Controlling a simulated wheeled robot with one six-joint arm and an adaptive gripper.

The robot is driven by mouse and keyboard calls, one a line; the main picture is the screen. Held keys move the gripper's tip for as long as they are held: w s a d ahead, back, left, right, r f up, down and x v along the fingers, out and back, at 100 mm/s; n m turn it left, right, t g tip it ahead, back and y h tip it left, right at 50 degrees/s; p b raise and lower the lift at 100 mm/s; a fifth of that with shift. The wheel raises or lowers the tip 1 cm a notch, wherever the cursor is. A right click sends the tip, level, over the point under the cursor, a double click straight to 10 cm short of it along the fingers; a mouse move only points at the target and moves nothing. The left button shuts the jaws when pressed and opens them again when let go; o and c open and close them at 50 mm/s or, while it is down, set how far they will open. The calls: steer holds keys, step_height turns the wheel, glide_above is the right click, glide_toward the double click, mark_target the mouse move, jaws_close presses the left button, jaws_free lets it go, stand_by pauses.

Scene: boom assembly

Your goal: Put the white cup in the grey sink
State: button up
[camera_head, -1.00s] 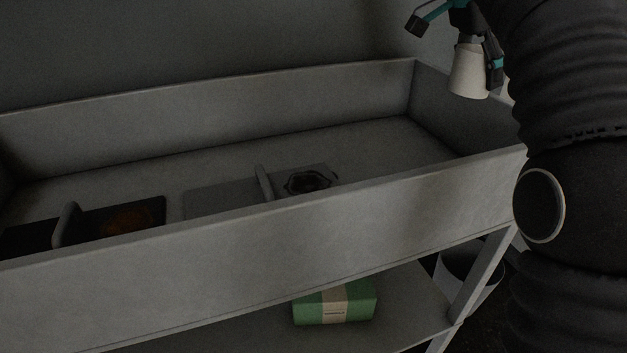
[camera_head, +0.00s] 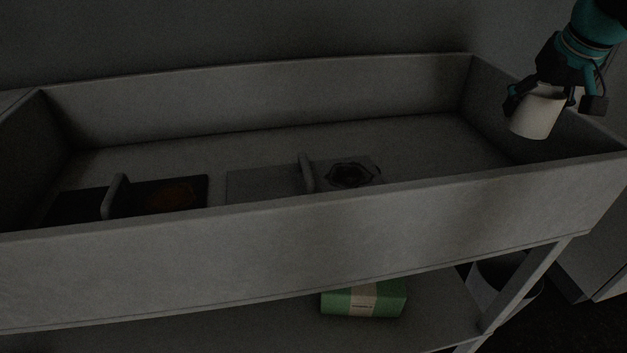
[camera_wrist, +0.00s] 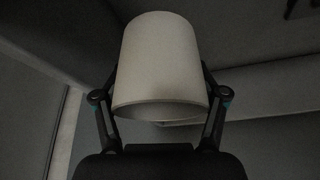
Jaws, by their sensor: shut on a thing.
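The white cup (camera_head: 538,114) is held by my gripper (camera_head: 556,97) in the head view, over the right end of the grey sink (camera_head: 330,243). The cup is a little tilted and appears above the sink floor, near its right wall. In the wrist view the cup (camera_wrist: 160,65) fills the middle, with one finger of my gripper (camera_wrist: 160,108) on each side of it. The cup hides part of the sink's right end. The sink is a long, shallow grey trough with raised walls.
Inside the sink lie a dark board with an orange-brown patch (camera_head: 175,194) and a grey panel (camera_head: 262,182) with a dark ring (camera_head: 352,174). A green box (camera_head: 385,299) sits on the shelf below. A bin (camera_head: 508,280) stands at lower right. The sink's right-middle floor is clear.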

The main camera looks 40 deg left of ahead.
steer(key=n, duration=0.2)
steer(key=a+f+n+g+y, duration=0.1)
steer(key=n, duration=0.1)
steer(key=n+g, duration=0.1)
steer(key=n, duration=0.2)
steer(key=shift+w+a+f+y, duration=0.15)
steer(key=shift+a+f+y, duration=0.15)
steer(key=shift+a+f, duration=0.1)
steer(key=s+a+f+n, duration=0.2)
steer(key=a, duration=0.1)
steer(key=s+a+f+n+g, duration=0.1)
steer(key=s+a+f, duration=0.2)
steer(key=s+a+f+n+g+b, duration=0.1)
steer(key=s+a+f+n, duration=0.1)
steer(key=s+a, duration=0.1)
steer(key=shift+a+f+n, duration=0.3)
steer(key=shift+f, duration=2.05)
steer(key=shift+f, duration=0.15)
steer(key=o, duration=1.3)
steer(key=shift+c, duration=0.2)
steer(key=v, duration=1.2)
steer(key=shift+p, duration=0.4)
